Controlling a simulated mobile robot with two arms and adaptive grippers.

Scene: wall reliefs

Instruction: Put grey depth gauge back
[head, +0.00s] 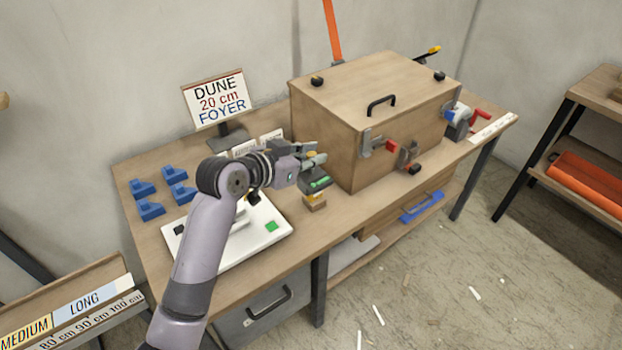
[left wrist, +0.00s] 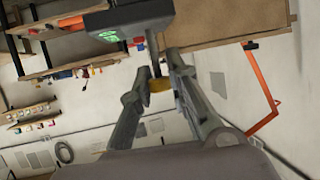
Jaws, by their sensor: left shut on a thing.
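My left gripper (head: 308,158) is shut on the grey depth gauge (head: 316,184), a dark grey body with a bright green display. The gauge is near the bench's front edge, left of the large wooden box. In the left wrist view, the gauge (left wrist: 130,18) shows at the top with its green display. A thin stem and a yellowish part lie between the fingers (left wrist: 157,75). A small wooden block with a yellow part (head: 315,203) shows just below the gauge; I cannot tell whether they touch. My right gripper is not in view.
The wooden box (head: 340,115) with a black handle and side clamps fills the bench's right half. A white board (head: 260,245) with a green square lies under my left arm. Several blue blocks (head: 150,210) sit at left. A sign (head: 217,99) reads DUNE 20 cm FOYER.

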